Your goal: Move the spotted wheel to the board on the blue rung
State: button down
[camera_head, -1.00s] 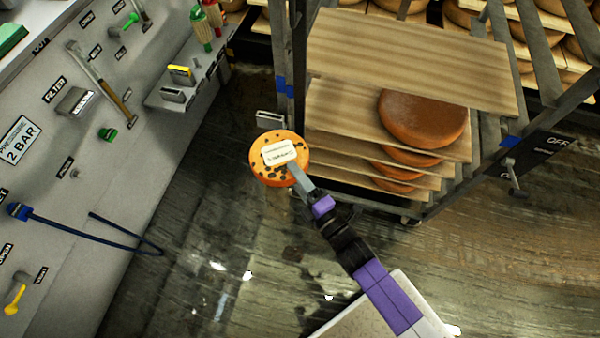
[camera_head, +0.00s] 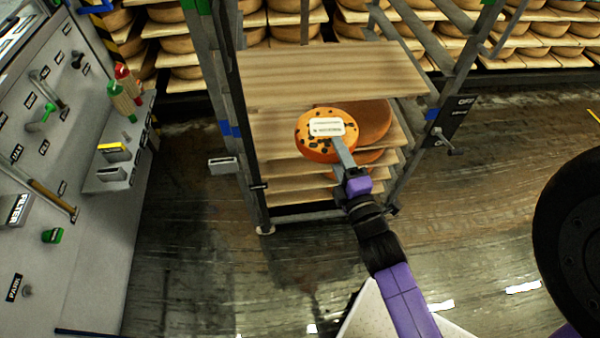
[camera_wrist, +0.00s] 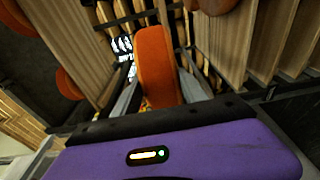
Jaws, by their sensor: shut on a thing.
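The spotted wheel (camera_head: 309,145) is orange with dark spots and a white label on its top. My gripper (camera_head: 340,150) is shut on it and holds it in front of the rack. In the wrist view the spotted wheel (camera_wrist: 158,68) shows edge-on between the fingers of my gripper (camera_wrist: 160,92). Blue marks sit on the rack's left post (camera_head: 229,129) and right post (camera_head: 432,114). The board near the blue marks (camera_head: 275,122) is partly hidden behind the spotted wheel. A plain orange wheel (camera_head: 372,120) stands behind and to the right of the held wheel.
An empty upper board (camera_head: 330,72) lies above the held wheel. More boards with wheels are below. A grey box (camera_head: 223,166) juts out left of the rack. A tool panel (camera_head: 75,150) stands at left, and a large black round thing (camera_head: 575,240) at right.

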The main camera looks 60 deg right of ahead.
jog(key=m+g+h, duration=0.2)
send_near(349, 118)
jog(key=d, duration=0.1)
jog(key=shift+f+b+x, duration=0.25)
jog(key=shift+b+x, duration=0.2)
jog(key=shift+x, duration=2.8)
jog(key=shift+f+b+x, duration=0.25)
jog(key=shift+b+x, duration=0.2)
jog(key=shift+x, duration=2.85)
jog(key=shift+f+b+x, duration=0.25)
jog(key=shift+b+x, duration=0.2)
jog(key=shift+x, duration=2.8)
jog(key=shift+s+d+f, duration=0.1)
jog(key=shift+f, duration=0.2)
jog(key=c, duration=0.6)
grip_release()
jog(key=shift+o, duration=0.2)
jog(key=shift+f, duration=0.45)
jog(key=v, duration=0.3)
jog(key=b+v, duration=0.1)
jog(key=v, duration=0.3)
jog(key=shift+s+r, duration=0.2)
jog(key=shift+r, duration=0.05)
jog(key=shift+s+a, duration=0.1)
jog(key=shift+a, duration=0.25)
